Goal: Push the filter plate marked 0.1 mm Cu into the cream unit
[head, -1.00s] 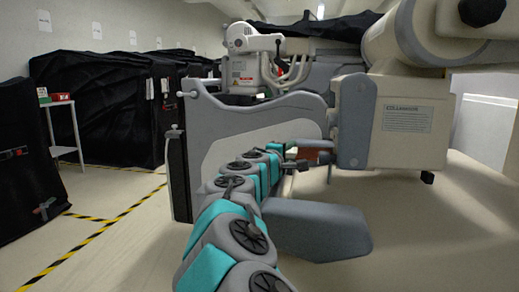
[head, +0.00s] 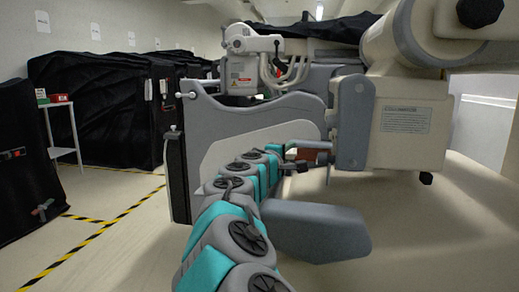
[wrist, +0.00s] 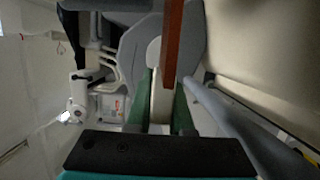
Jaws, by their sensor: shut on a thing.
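The cream unit (head: 408,122) is a boxy housing with a printed label, hanging at the right in the head view. My gripper (head: 300,165) is at its lower left, partly hidden by my arm. A reddish-brown plate (head: 304,154) shows beside the gripper, just left of the unit. In the wrist view the plate (wrist: 172,45) is seen edge-on, running from the top toward the green fingers of my gripper (wrist: 164,112). The fingers are shut on a pale part that appears to be the plate's end. The plate's marking is not readable. Whether it has entered the unit cannot be told.
A grey bar (head: 312,145) and a bracket (head: 352,120) sit at the unit's left side. A grey panel (head: 315,230) lies below my gripper. A grey machine body (head: 240,112) stands behind my arm. Covered carts (head: 95,105) stand at the left. Floor at right is clear.

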